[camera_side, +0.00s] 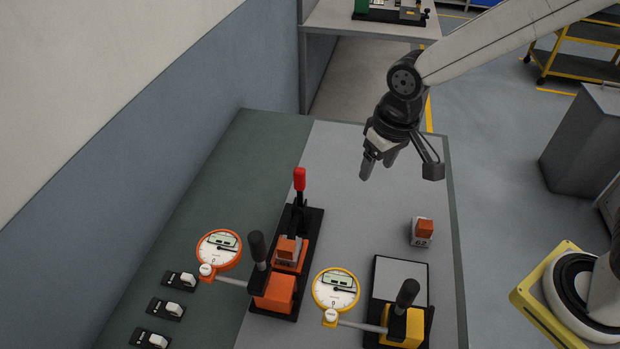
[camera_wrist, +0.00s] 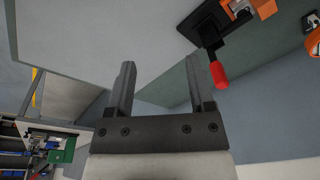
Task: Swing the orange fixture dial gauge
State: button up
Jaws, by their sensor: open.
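The orange-rimmed dial gauge (camera_side: 219,249) stands at the left of the orange fixture (camera_side: 273,290), joined to it by a thin metal arm. The fixture has a black-handled lever on its orange block and a red-tipped lever (camera_side: 299,180) at its far end. A copper and grey piece (camera_side: 288,250) sits in the fixture. My gripper (camera_side: 378,172) is open and empty, above the table and to the right of the red lever. In the wrist view my gripper (camera_wrist: 160,85) shows both fingers apart, with the red lever tip (camera_wrist: 218,74) off to the right.
A yellow dial gauge (camera_side: 336,290) and yellow fixture (camera_side: 403,325) stand to the right. A copper-topped block marked 62 (camera_side: 422,232) sits on the table (camera_side: 350,215). Several switches (camera_side: 167,308) line the left side. The table's far part is clear.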

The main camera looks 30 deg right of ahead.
jog(key=w+a+r+g, duration=0.1)
jog(key=a+r, duration=0.2)
jog(key=a, duration=1.1)
notch_tip(320, 180, up, 2)
jog(key=n, duration=0.1)
send_over(255, 235)
jog(key=shift+s+r+g, duration=0.1)
jog(key=shift+r+g, duration=0.05)
jog(key=shift+g, duration=0.15)
jog(key=shift+f, duration=3.95)
grip_shut()
jog(key=shift+r, duration=0.1)
